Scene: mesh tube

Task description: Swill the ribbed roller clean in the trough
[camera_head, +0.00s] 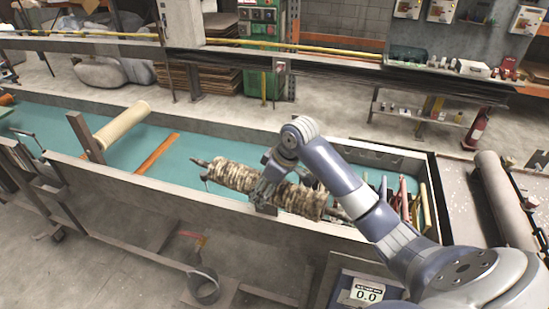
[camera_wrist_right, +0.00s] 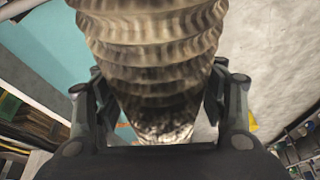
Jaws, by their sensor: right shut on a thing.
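The ribbed roller (camera_head: 236,176) is tan with dark brown grime between its ribs. It lies roughly level, slanting down to the right, over the near wall of the trough (camera_head: 120,178). The trough is long and holds teal liquid. My right gripper (camera_head: 268,187) is shut around the roller's middle. In the right wrist view the roller (camera_wrist_right: 150,60) fills the space between the fingers (camera_wrist_right: 160,105), with teal behind it. I cannot tell whether the roller touches the liquid. My left gripper is not in view.
Several coloured handles (camera_head: 403,198) sit in a compartment at the right end. A grey roller (camera_head: 503,200) lies farther right. A scale display (camera_head: 366,293) is in front.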

